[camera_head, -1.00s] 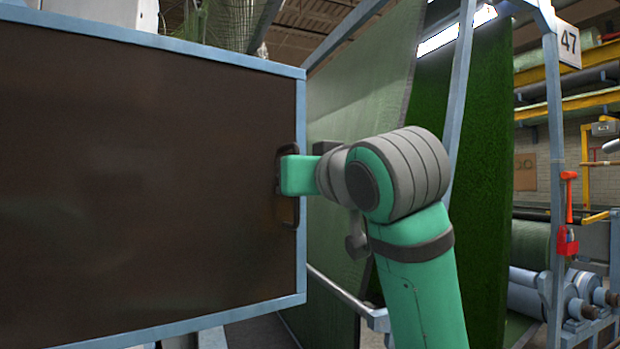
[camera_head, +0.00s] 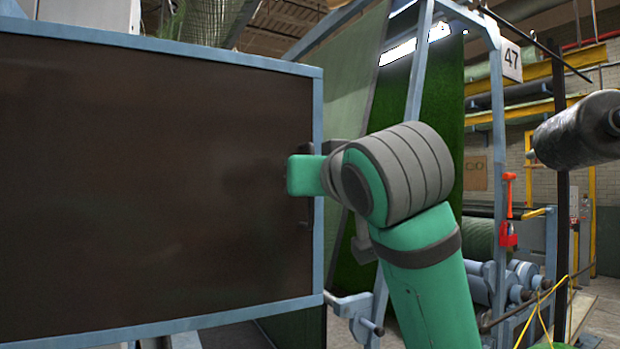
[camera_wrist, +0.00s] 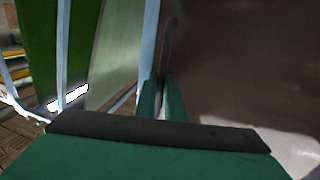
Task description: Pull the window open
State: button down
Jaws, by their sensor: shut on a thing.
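The window is a dark brown, glossy panel (camera_head: 130,180) in a light blue frame, filling the left half of the head view. Its dark upright handle (camera_head: 306,212) is near the panel's right edge, partly hidden by my gripper. My gripper (camera_head: 291,175) is at the handle's middle in the head view. In the wrist view the two green fingers of my gripper (camera_wrist: 161,103) are close together around the lower part of the handle (camera_wrist: 167,50). The panel (camera_wrist: 250,60) fills the right side there. The exact finger contact is small and dim.
A blue steel frame (camera_head: 499,150) with a "47" sign and hanging green turf (camera_head: 440,120) stands behind to the right. A dark roller (camera_head: 580,130) juts in at the far right. Yellow cables (camera_head: 545,310) hang at the lower right.

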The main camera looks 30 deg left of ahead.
jog(key=shift+w, duration=0.15)
jog(key=c, duration=2.1)
grip_release()
jog(key=v, duration=1.1)
jog(key=shift+a, duration=0.15)
